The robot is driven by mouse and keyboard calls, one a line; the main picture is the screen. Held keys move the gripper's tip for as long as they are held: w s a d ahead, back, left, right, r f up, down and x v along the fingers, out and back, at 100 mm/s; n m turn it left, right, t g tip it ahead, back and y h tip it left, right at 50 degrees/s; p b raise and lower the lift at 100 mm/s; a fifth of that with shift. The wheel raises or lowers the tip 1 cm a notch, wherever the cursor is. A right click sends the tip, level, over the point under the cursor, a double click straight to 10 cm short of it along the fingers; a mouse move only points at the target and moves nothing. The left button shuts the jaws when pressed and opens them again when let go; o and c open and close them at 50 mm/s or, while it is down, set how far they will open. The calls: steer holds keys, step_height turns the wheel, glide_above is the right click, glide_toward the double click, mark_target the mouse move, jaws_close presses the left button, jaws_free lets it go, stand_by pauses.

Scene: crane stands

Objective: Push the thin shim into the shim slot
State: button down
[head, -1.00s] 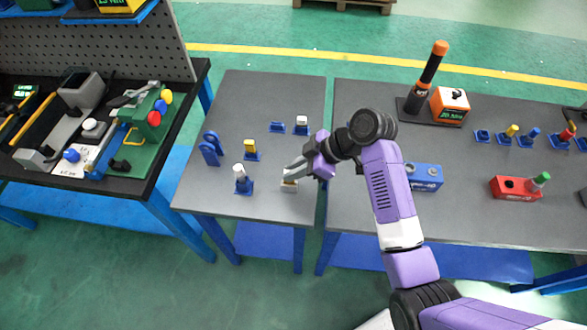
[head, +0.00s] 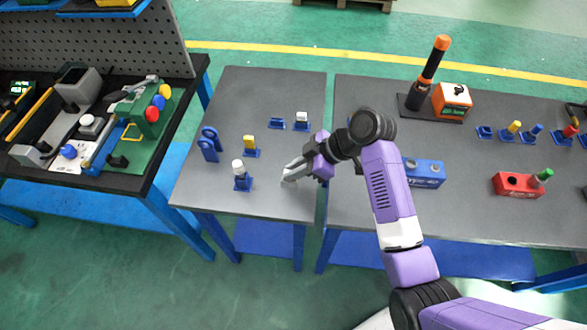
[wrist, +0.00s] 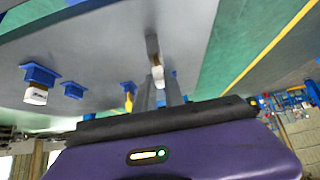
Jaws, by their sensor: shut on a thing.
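My gripper (head: 289,174) is low over the front right part of the small grey table, its fingers pointing left. In the wrist view its fingers (wrist: 159,92) are shut on a small pale piece (wrist: 158,76), which I take to be the thin shim. A grey-brown piece (wrist: 152,45) shows just beyond it; I cannot tell whether the two are joined. In the head view the fingers mostly hide the held piece. An empty low blue holder (head: 276,124) stands toward the back of the table; I cannot tell whether it has the shim slot.
Blue-based holders stand nearby: one with a white cylinder (head: 238,166), one with a yellow piece (head: 249,141), one with a white block (head: 302,117). Upright blue pieces (head: 209,145) stand at the left. A blue box (head: 424,174) is on the right table. The front middle is clear.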

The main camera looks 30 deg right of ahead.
steer(key=shift+f+b, duration=0.3)
steer(key=shift+f, duration=0.15)
steer(key=c, duration=1.3)
jaws_free()
steer(key=shift+c, duration=0.2)
steer(key=shift+r, duration=0.1)
steer(key=p+v, duration=0.3)
steer(key=v, duration=0.1)
steer(key=shift+s+d+r+p, duration=0.2)
steer(key=shift+d+r+p, duration=0.05)
steer(key=shift+p, duration=0.1)
steer(key=b+v, duration=0.1)
steer(key=v, duration=0.6)
steer(key=shift+s+d+r, duration=0.15)
steer(key=shift+d+r, duration=0.05)
steer(key=shift+r, duration=0.1)
